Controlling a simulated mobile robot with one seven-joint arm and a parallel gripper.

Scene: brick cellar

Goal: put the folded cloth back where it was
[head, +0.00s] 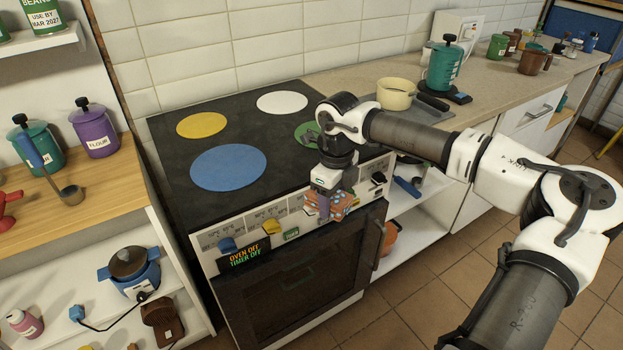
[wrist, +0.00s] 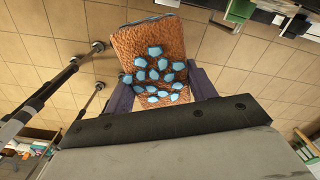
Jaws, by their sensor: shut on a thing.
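The folded cloth (head: 342,203) is orange-brown with pale blue patches. It also fills the upper middle of the wrist view (wrist: 152,60). My gripper (head: 325,203) is shut on the cloth, with a purple-grey finger on each side of it. In the head view it holds the cloth in front of the upper front edge of the stove, by the control panel. Tiled floor shows beyond the cloth in the wrist view. Part of the cloth is hidden behind the gripper in the head view.
The stove (head: 283,172) has yellow, blue, white and green discs on top and an oven door handle (head: 379,243). A cream pot (head: 396,94) and a green canister (head: 445,65) stand on the right counter. A shelf (head: 75,185) with canisters stands left. Open floor lies lower right.

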